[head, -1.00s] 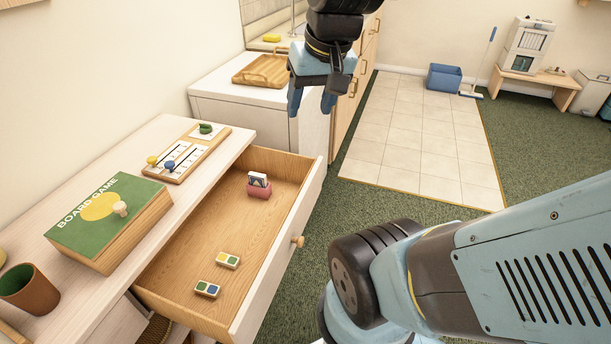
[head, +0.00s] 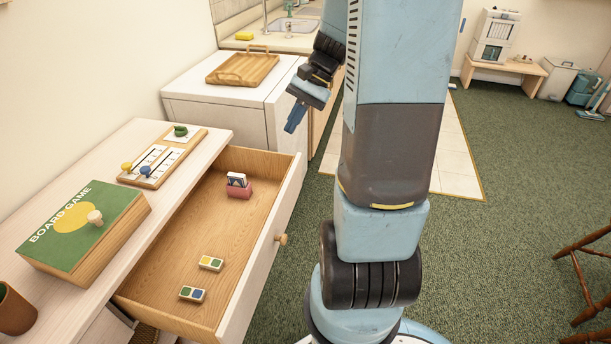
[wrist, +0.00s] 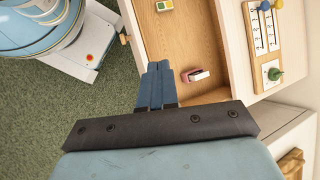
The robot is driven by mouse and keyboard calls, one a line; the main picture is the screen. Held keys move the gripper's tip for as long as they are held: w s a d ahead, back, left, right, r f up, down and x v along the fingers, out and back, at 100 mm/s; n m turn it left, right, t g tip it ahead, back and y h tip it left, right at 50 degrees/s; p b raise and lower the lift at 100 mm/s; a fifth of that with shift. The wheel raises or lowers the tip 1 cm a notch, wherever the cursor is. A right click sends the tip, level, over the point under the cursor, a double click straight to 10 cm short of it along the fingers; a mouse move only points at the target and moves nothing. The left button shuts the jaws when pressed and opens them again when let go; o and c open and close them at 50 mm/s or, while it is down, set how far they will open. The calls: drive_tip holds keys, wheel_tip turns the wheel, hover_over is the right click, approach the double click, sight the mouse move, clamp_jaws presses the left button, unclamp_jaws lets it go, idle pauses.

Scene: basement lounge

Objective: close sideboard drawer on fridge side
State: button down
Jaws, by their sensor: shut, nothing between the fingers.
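The sideboard drawer (head: 165,272) is pulled far out. It has a white front (head: 262,262) with a round wooden knob (head: 281,239). Inside lie a small red card holder (head: 238,187) and two domino-like tiles, one of them nearer the middle (head: 211,263). My gripper (head: 294,118) is shut and empty, tilted downward beyond the drawer's far end, beside the white fridge-like cabinet (head: 235,110). In the wrist view my gripper (wrist: 157,70) appears over the end of the drawer (wrist: 190,50); its height above the drawer is hard to judge.
On the sideboard top (head: 180,205) are a board game box (head: 75,235), a cup (head: 14,310) and a counting board (head: 163,158). A wooden tray (head: 240,68) lies on the white cabinet. A wooden chair (head: 590,265) stands at right. Green carpet lies open between.

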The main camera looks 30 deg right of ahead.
drive_tip(key=w+d+f+m+t+y, duration=0.4)
drive_tip(key=d+f+m+y, duration=0.3)
drive_tip(key=d+f, duration=0.6)
drive_tip(key=m+t+h, duration=0.1)
drive_tip(key=m+t, duration=0.8)
drive_tip(key=m, duration=0.2)
approach(300, 175)
drive_tip(key=x, duration=0.6)
drive_tip(key=shift+a+f, duration=0.1)
drive_tip(key=shift+a, duration=0.05)
drive_tip(key=shift+w+a, duration=0.15)
drive_tip(key=shift+w, duration=0.1)
